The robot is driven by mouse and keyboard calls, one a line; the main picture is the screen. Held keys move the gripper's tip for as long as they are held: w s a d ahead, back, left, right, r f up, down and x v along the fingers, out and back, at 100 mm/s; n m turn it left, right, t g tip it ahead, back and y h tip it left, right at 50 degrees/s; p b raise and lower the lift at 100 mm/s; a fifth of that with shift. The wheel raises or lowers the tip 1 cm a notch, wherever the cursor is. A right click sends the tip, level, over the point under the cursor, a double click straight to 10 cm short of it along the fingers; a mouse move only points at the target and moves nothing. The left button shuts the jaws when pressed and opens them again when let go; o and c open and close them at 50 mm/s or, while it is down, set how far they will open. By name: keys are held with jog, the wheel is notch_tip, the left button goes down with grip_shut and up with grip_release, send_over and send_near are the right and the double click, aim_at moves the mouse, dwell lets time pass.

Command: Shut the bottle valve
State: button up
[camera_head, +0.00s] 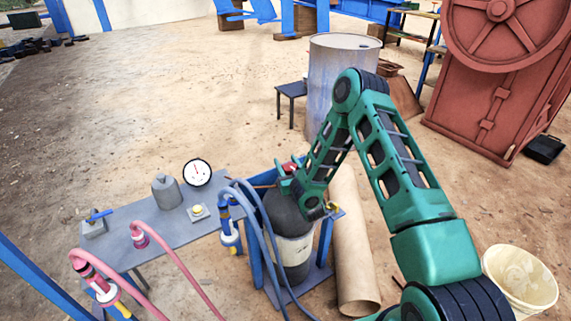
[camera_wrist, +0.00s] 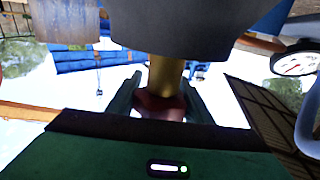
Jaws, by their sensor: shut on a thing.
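The gas bottle (camera_head: 285,207), dark grey with a pale label band, stands upright in a blue stand. Its red valve knob (camera_head: 290,166) shows at the top, partly covered by my gripper (camera_head: 284,178). In the wrist view the dark bottle (camera_wrist: 170,28) fills the top, with a brass valve stem (camera_wrist: 166,75) and the red knob (camera_wrist: 160,106) below it. My green gripper fingers (camera_wrist: 161,100) stand on either side of the red knob and are shut on it. I cannot tell how far the valve is turned.
A grey bench (camera_head: 150,222) at left carries a gauge (camera_head: 197,173), a grey canister (camera_head: 166,192) and hoses. Blue hoses (camera_head: 262,225) hang in front of the bottle. A drum (camera_head: 335,80) stands behind. Open ground lies upper left.

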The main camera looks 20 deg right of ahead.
jog(key=shift+s+d+f+m+h, duration=0.15)
jog(key=shift+f+m+h, duration=0.15)
jog(key=shift+h, duration=0.1)
jog(key=shift+w+r+h, duration=0.25)
jog(key=shift+r+h, duration=0.15)
jog(key=shift+r, duration=0.1)
jog(key=o, duration=1)
jog(key=shift+r, duration=0.15)
jog(key=shift+o, duration=0.2)
jog(key=shift+s+f, duration=0.2)
jog(key=shift+s, duration=0.05)
jog(key=s, duration=1)
jog(key=shift+s, duration=0.15)
